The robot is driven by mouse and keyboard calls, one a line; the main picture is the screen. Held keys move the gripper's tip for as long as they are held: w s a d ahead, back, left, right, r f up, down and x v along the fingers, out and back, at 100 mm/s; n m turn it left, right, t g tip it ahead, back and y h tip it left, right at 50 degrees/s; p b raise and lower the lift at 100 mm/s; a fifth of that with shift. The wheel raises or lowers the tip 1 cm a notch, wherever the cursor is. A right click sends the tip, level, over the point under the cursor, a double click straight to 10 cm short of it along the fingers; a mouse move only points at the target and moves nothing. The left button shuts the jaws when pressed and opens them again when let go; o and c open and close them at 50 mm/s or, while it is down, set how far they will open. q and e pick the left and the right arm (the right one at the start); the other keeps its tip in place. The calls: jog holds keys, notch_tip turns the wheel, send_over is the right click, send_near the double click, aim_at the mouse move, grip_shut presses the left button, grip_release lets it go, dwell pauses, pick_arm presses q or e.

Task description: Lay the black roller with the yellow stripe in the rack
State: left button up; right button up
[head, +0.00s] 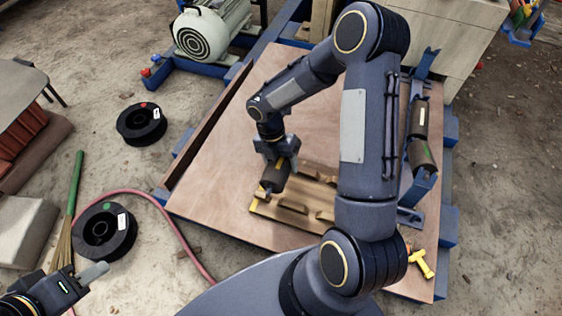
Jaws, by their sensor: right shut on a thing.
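The black roller with the yellow stripe (275,177) is in my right gripper (278,154), which is shut on it. The roller slants over the left part of a low wooden rack (290,214) with raised notched strips and a yellow mark at its left end. I cannot tell whether the roller touches the rack. My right arm hides the rack's right part. My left gripper (88,276) is at the lower left, over the ground and away from the board; its jaw opening cannot be made out.
The rack lies on a plywood board (225,190). A blue frame (421,186) at the right holds dark rollers (420,120). A yellow tool (422,263) lies at the board's lower right. Black spools (104,253), a broom (76,185) and a pink hose (165,212) lie left.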

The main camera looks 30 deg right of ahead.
jog(key=shift+f+b, duration=1.9)
jog(key=shift+f, duration=0.95)
jog(key=shift+p, duration=0.5)
jog(key=shift+f+b, duration=1)
jog(key=shift+f, duration=0.55)
jog(key=o, duration=1.7)
